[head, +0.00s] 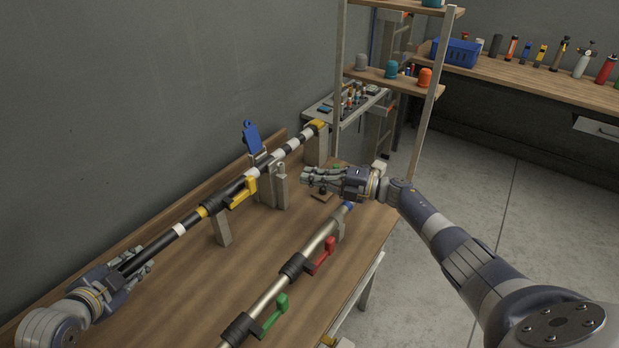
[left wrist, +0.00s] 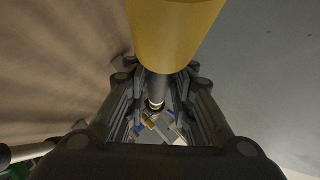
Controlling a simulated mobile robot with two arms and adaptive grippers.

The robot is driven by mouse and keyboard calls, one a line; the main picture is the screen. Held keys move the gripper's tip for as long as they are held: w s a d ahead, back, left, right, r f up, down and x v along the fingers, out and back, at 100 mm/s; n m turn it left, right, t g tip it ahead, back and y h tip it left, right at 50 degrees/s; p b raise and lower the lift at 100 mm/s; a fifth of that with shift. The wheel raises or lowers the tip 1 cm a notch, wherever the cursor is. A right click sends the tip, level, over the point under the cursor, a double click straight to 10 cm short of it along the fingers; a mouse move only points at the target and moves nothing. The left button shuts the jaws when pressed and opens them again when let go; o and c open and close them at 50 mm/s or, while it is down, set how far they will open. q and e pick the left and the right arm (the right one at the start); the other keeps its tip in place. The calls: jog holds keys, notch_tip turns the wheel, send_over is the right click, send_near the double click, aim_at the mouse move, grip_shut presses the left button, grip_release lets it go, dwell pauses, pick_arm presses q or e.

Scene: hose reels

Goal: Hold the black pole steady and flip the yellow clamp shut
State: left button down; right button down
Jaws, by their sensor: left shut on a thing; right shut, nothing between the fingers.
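The black pole (head: 159,244), with white and yellow bands, slants from lower left to upper right above the bench on wooden supports. The yellow clamp (head: 243,193) sits on a black collar at mid-pole, its lever out on the pole's right side; I cannot tell whether it is fully open. My left gripper (head: 138,264) is shut on the pole's lower-left part. In the left wrist view the pole (left wrist: 156,88) runs between the fingers, and a wide yellow cylinder (left wrist: 172,35) fills the top. My right gripper (head: 304,178) is shut and empty, right of the clamp and apart from it.
A blue lever (head: 251,137) stands upright farther along the pole. A metallic pole (head: 267,296) with a red lever (head: 323,257) and a green lever (head: 274,316) lies in front. Shelves (head: 394,80) rise behind.

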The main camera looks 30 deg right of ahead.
pick_arm(q)
jog(key=c, duration=1.3)
grip_release()
